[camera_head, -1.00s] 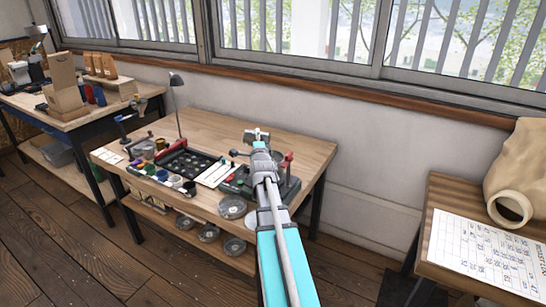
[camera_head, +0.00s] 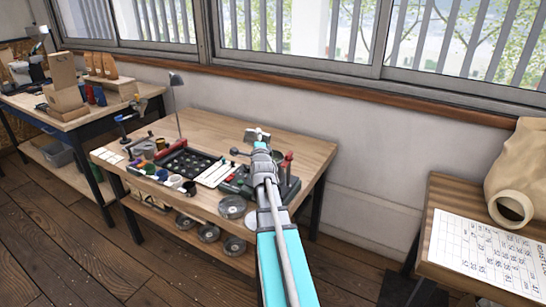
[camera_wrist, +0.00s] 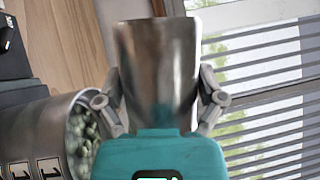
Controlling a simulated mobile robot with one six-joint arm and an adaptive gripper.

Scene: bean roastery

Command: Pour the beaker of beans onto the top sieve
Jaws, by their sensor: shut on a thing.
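In the wrist view, my gripper (camera_wrist: 161,98) is shut on a shiny metal beaker (camera_wrist: 157,58), with a finger on each side. The inside of the beaker is hidden, so I cannot tell what it holds. Just left of it is a metal cylinder (camera_wrist: 35,128) with number labels on its side and green beans (camera_wrist: 80,135) at its open end. I cannot tell whether this is the top sieve. In the head view, my gripper (camera_head: 257,137) is over the right part of the workbench, small and partly hidden by my arm. A dark green round top (camera_head: 278,157) shows right beside my wrist.
More round dishes (camera_head: 208,233) lie on the lower shelf. A side table (camera_head: 440,205) stands at right.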

